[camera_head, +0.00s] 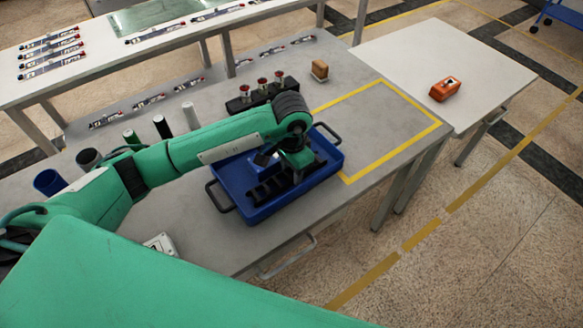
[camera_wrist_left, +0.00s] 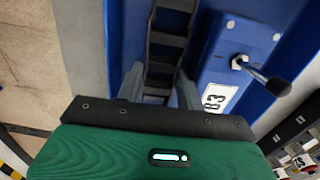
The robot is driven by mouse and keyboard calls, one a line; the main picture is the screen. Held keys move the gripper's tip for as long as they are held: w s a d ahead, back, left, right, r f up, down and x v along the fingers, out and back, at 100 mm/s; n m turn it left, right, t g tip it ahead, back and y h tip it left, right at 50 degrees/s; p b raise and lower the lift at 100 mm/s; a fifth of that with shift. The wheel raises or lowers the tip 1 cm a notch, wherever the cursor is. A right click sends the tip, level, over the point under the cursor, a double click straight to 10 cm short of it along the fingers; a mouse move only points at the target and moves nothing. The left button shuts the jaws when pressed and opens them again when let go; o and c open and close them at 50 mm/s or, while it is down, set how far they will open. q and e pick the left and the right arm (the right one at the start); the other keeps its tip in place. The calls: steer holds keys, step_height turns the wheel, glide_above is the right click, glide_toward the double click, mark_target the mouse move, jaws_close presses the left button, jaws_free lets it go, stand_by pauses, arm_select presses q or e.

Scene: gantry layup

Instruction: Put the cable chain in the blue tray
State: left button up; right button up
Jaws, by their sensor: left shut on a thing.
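The blue tray (camera_head: 240,210) with black handles stands on the grey bench. The black, ladder-like cable chain (camera_head: 268,190) is in the tray area, over or on its floor; I cannot tell if it touches. My left gripper (camera_head: 296,172) reaches down over the tray from above. In the left wrist view the fingers (camera_wrist_left: 158,92) are on both sides of the cable chain (camera_wrist_left: 166,45), shut on it, with the tray's blue floor (camera_wrist_left: 125,30) around it. My arm hides part of the tray. My right gripper is not in view.
A blue box with a lever (camera_wrist_left: 225,65) lies in the tray beside the chain. Behind the tray stands a black holder with red-topped parts (camera_head: 262,90). A brown block (camera_head: 319,69) is near a yellow-outlined free area (camera_head: 385,115). An orange device (camera_head: 445,89) lies on the white table.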

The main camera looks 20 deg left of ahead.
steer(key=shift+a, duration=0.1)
arm_select(q)
steer(key=shift+f, duration=0.15)
steer(key=o, duration=0.6)
steer(key=shift+o, duration=0.9)
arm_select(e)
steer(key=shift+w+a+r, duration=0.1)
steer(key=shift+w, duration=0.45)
